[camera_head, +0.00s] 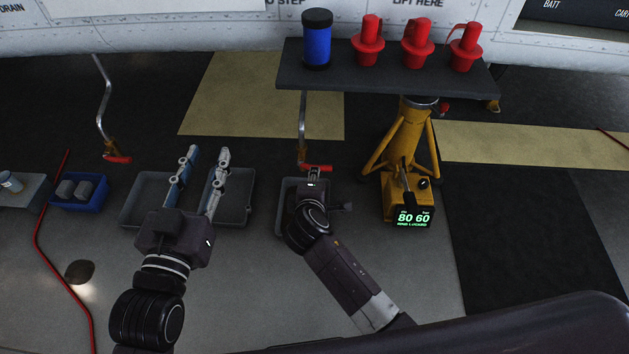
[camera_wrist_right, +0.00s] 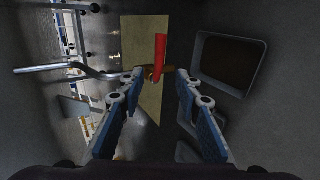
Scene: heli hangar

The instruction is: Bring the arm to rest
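My left gripper (camera_head: 207,158) is open in the head view, its two fingers pointing away over a grey tray (camera_head: 142,200), with nothing between them. My right arm comes in from the lower right. My right gripper (camera_head: 314,176) is small and foreshortened there, near the red handle (camera_head: 318,168) of a hanging metal crank (camera_head: 302,128). In the right wrist view my right gripper (camera_wrist_right: 160,78) has its fingers apart. The red handle (camera_wrist_right: 160,50) shows between and beyond the fingertips; I cannot tell whether either finger touches it.
A yellow jack (camera_head: 402,140) stands right of my right gripper. Above it a dark shelf (camera_head: 390,82) carries a blue canister (camera_head: 317,45) and three red plugs (camera_head: 417,45). A blue bin (camera_head: 78,195) and red hose (camera_head: 42,245) lie at left. Another crank (camera_head: 103,110) hangs at left.

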